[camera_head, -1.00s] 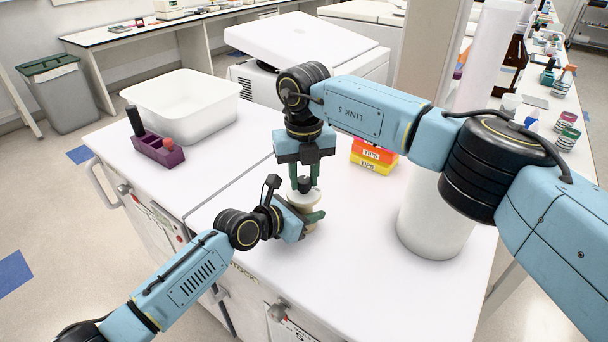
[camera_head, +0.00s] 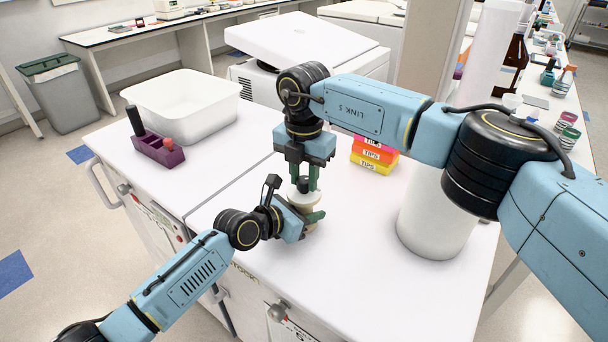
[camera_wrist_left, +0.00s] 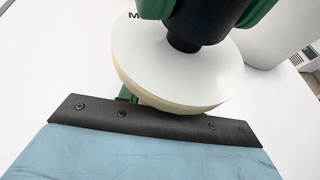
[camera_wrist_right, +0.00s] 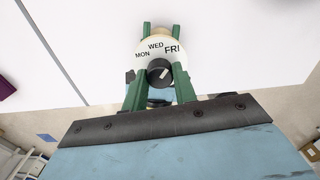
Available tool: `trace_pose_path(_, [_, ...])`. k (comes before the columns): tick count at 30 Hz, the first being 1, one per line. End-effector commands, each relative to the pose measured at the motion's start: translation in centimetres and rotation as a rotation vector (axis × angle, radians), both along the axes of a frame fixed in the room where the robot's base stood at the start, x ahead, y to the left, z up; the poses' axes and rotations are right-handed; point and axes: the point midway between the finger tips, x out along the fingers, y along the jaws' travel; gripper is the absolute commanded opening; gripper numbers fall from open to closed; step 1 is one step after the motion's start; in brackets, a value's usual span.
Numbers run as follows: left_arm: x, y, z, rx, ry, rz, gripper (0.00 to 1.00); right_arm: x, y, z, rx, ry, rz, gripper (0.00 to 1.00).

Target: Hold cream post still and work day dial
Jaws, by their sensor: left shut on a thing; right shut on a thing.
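The cream post (camera_head: 299,207) stands upright on the white bench, topped by a pale disc (camera_wrist_left: 140,62). The disc carries the words MON, WED and FRI in the right wrist view. The black day dial (camera_wrist_right: 159,72) sits at the disc's middle and has a short white mark; which day it points to is unclear. My left gripper (camera_head: 308,215) is shut on the post from the side, below the disc. My right gripper (camera_head: 304,184) reaches down from above and is shut on the dial, a green finger on each side. The left fingers mostly hide the post's lower part.
A red and yellow tips box stack (camera_head: 373,157) stands behind and right of the post. A white cylinder (camera_head: 432,215) is further right. A white tub (camera_head: 185,105) and purple rack (camera_head: 158,149) are at left. The bench front is clear.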

Motion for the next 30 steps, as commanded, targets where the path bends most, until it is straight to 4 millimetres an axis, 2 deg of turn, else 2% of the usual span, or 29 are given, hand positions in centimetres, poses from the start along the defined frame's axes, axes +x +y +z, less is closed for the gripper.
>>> trace_pose_path(9, [-0.07,0.0,-0.13,0.001,0.003,-0.001,0.08,0.08,-0.06,0.1,0.0,-0.002,-0.066,0.05])
trace_pose_path(20, [-0.06,0.01,-0.15,0.001,0.003,-0.001,0.08,0.1,-0.07,0.1,-0.001,-0.003,-0.069,0.05])
trace_pose_path(21, [-0.06,0.03,-0.15,0.001,0.003,-0.001,0.08,0.1,-0.07,0.1,-0.001,-0.003,-0.069,0.29])
trace_pose_path(26, [-0.06,0.03,-0.15,0.001,0.003,-0.001,0.08,0.07,-0.06,0.07,0.0,-0.002,-0.068,0.5])
trace_pose_path(30, [-0.06,0.03,-0.15,0.001,0.003,-0.001,0.08,0.04,-0.05,0.04,-0.001,-0.001,-0.068,0.5])
